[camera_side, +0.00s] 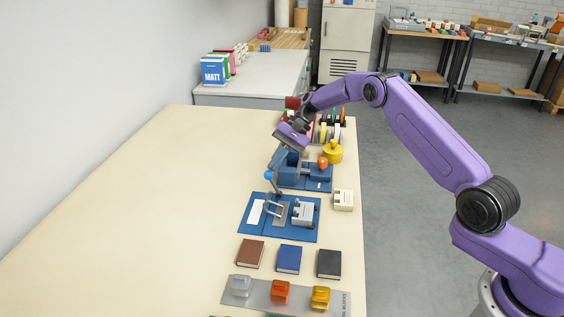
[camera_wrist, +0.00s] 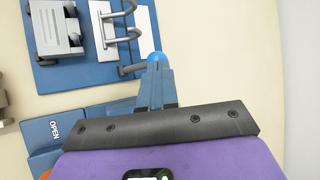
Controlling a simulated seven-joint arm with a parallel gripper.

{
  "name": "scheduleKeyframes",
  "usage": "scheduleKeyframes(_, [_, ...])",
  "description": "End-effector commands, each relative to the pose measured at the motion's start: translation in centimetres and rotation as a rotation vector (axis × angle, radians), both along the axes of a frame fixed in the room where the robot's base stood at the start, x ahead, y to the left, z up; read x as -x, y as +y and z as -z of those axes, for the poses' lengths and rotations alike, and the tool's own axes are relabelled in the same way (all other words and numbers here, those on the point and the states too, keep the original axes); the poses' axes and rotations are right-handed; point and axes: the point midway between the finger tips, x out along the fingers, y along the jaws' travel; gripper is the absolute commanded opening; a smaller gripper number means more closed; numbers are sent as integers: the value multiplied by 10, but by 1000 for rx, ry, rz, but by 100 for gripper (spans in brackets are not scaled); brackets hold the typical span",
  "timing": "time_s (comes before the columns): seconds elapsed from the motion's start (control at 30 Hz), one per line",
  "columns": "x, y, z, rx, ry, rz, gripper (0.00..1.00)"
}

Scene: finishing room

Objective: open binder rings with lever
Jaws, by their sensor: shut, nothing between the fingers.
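A blue binder (camera_side: 242,222) lies open and flat on the bench, with grey rings (camera_side: 274,209) standing from it. The rings also show in the wrist view (camera_wrist: 122,38); I cannot tell whether they are closed. A grey lever with a blue ball (camera_side: 268,175) on its end rises at the binder's far edge. In the wrist view the blue ball (camera_wrist: 155,56) is right at the tips of my gripper (camera_wrist: 156,70). My gripper's fingers are together and empty. I cannot tell whether they touch the ball. A grey block (camera_side: 303,211) sits on the binder's right side.
A blue fixture with an orange knob (camera_side: 322,162) stands just beyond the binder; the wrist view shows an "OPEN" label (camera_wrist: 55,128). A yellow container (camera_side: 333,153) and a cream block (camera_side: 343,200) are nearby. Three books (camera_side: 289,259) lie nearer. The bench's left side is clear.

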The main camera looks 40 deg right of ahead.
Motion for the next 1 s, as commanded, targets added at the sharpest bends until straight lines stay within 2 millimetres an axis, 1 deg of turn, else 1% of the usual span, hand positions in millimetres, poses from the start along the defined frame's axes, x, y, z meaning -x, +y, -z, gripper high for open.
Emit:
scheduleKeyframes(0.47, [-2,3,0,-2,-2,-1,0])
scheduleKeyframes(1.0, [9,-10,3,-2,-2,0,0])
